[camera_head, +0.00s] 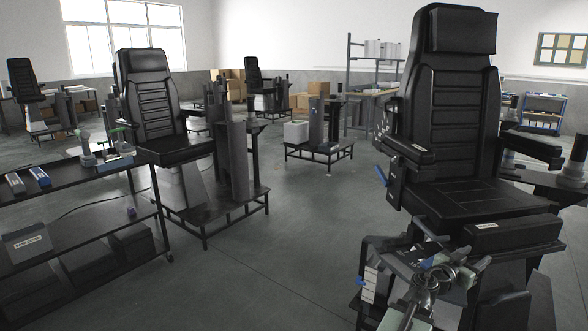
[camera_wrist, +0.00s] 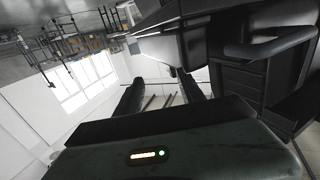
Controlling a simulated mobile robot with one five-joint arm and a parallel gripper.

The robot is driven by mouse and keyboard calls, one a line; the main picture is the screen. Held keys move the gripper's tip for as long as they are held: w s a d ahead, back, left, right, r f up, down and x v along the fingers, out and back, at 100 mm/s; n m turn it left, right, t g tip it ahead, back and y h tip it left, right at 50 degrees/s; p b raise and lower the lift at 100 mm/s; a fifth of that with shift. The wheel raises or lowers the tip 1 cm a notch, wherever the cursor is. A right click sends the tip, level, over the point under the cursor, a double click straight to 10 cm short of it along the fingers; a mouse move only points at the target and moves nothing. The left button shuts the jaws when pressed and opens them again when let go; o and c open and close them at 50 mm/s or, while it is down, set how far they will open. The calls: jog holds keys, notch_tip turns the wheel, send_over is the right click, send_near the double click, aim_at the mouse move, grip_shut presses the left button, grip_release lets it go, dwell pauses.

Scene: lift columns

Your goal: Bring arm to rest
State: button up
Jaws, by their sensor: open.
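My gripper (camera_wrist: 162,88) shows in the wrist view with its two dark fingers spread apart and nothing between them. In the head view my arm is at the lower right, in front of the near black chair (camera_head: 455,110). It overlaps the lower part of that chair's stand, and I cannot tell whether it touches. The wrist view is tilted and shows dark chair or column parts (camera_wrist: 240,45) close by at the upper right.
A black two-level bench (camera_head: 70,180) stands at the left with small devices and a labelled grey box (camera_head: 27,242). A low cart (camera_head: 320,150) stands farther back. The middle floor (camera_head: 270,250) is clear.

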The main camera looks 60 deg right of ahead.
jog(key=w+a+f+n+t+y+b, duration=0.1)
jog(key=w+a+f+n+t, duration=0.3)
jog(key=w, duration=0.9)
jog(key=w+a+f+m+y+b, duration=0.15)
jog(key=w+f, duration=0.35)
jog(key=w, duration=0.7)
jog(key=w+a+f+n+t+b, duration=0.1)
jog(key=w+a+f+n, duration=0.3)
jog(key=w, duration=0.9)
jog(key=w+a+f+n+t+y+b, duration=0.1)
jog(key=w+a+f+n+y, duration=0.15)
jog(key=w+a+f, duration=0.5)
jog(key=w+a+f+n+t+y+b, duration=0.2)
jog(key=w+a+n, duration=0.1)
jog(key=w+a, duration=0.85)
jog(key=w+a+f+n+t+y+b, duration=0.1)
jog(key=w+a+f+n+y, duration=0.15)
jog(key=w+a+f, duration=0.6)
jog(key=a+f+n+g+y, duration=0.1)
jog(key=a+n+y, duration=0.65)
jog(key=a, duration=3.05)
notch_tip(320, 180, up, 30)
jog(key=n+h+p, duration=0.1)
jog(key=p, duration=2.8)
jog(key=shift+w+d, duration=0.35)
jog(key=shift+w, duration=0.1)
